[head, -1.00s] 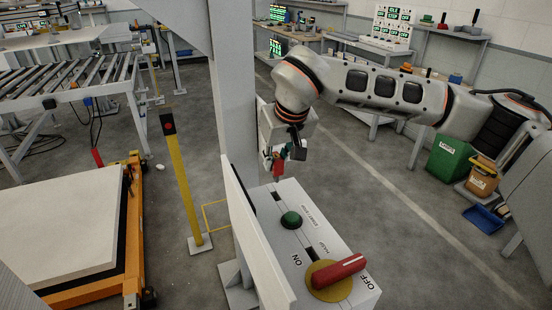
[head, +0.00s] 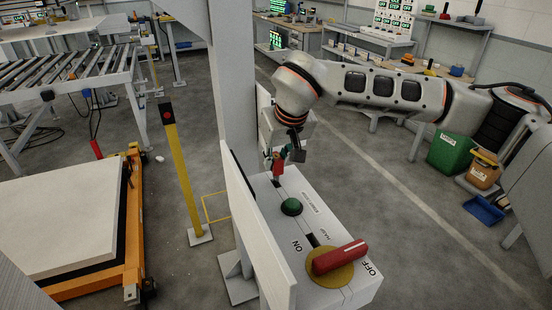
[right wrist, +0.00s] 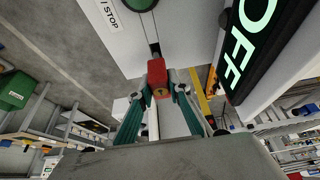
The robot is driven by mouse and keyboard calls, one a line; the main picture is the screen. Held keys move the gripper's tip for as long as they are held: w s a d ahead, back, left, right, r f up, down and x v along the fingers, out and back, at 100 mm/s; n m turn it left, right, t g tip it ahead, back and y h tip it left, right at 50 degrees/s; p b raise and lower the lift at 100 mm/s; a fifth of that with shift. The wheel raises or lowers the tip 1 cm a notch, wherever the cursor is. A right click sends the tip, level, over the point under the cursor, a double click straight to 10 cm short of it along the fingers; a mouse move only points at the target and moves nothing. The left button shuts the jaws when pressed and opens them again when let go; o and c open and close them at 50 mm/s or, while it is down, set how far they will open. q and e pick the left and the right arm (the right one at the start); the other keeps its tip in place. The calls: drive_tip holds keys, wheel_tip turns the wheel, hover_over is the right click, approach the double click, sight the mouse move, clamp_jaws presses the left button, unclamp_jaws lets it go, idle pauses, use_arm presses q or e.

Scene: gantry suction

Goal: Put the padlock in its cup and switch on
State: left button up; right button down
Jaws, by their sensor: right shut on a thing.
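A small red padlock (head: 278,167) is held in my right gripper (head: 281,158) at the far end of a light grey control box (head: 318,222). The right wrist view shows the padlock (right wrist: 157,78) between the teal fingers, in line with a dark slot in the box face. I cannot tell whether it touches the box. The switch, a red handle (head: 340,257) on a yellow disc (head: 330,276), lies at the near end with one end toward the OFF mark. I cannot make out the cup clearly. My left gripper is out of view.
A green button (head: 291,207) sits between padlock and switch. A grey post (head: 233,90) and upright white panel (head: 255,232) stand left of the box. A yellow bollard (head: 183,175) and orange-framed platform (head: 125,225) are further left. Open floor lies to the right.

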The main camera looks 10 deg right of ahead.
sight(276, 172)
drive_tip(key=shift+f+b, duration=1)
drive_tip(key=shift+f, duration=1.05)
drive_tip(key=c, duration=1.8)
unclamp_jaws()
drive_tip(key=shift+r, duration=0.1)
drive_tip(key=v, duration=1.2)
drive_tip(key=shift+c, duration=0.4)
